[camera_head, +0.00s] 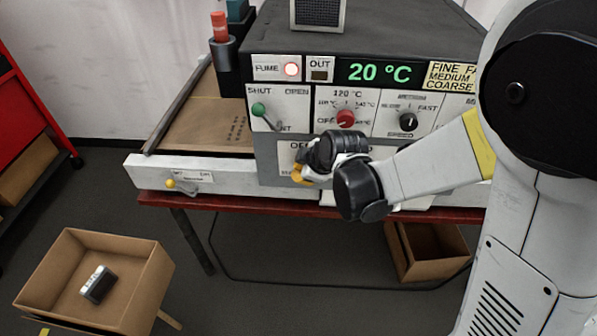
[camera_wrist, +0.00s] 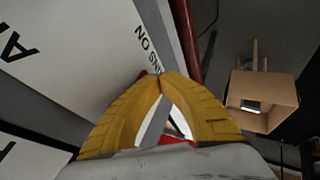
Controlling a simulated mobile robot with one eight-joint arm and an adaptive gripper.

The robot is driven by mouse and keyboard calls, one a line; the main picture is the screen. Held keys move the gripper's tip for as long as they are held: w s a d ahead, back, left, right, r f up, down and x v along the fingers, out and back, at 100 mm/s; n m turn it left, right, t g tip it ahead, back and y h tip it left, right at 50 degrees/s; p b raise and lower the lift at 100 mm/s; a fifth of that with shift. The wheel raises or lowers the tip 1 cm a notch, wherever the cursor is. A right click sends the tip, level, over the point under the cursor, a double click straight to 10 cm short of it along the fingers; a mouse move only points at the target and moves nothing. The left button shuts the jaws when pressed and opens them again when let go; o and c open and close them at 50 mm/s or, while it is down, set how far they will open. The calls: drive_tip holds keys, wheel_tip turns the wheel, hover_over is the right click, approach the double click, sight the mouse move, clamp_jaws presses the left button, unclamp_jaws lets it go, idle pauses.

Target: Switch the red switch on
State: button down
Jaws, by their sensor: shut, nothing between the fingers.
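The front panel (camera_head: 272,157) of the grey machine faces me in the head view. A red knob (camera_head: 345,118) sits on its temperature dial, marked from OFF upward. No other red switch shows clearly on the panel; the part behind my gripper is hidden. My gripper (camera_head: 299,174) has yellow fingers and is in front of the lower panel, below the knob. In the wrist view my gripper (camera_wrist: 160,74) has its fingertips together, with nothing between them. A small red patch (camera_wrist: 172,139) shows in the gap behind the tips; I cannot tell what it is.
A green-tipped lever (camera_head: 259,110) and a black speed knob (camera_head: 407,122) flank the red knob. A lit FUME lamp (camera_head: 291,69) and a 20 °C display (camera_head: 378,72) are above. The red table edge (camera_head: 230,205) runs below. An open cardboard box (camera_head: 140,290) stands lower left.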

drive_tip(key=shift+r, duration=0.1)
drive_tip(key=shift+r+p, duration=0.55)
drive_tip(key=shift+r, duration=0.25)
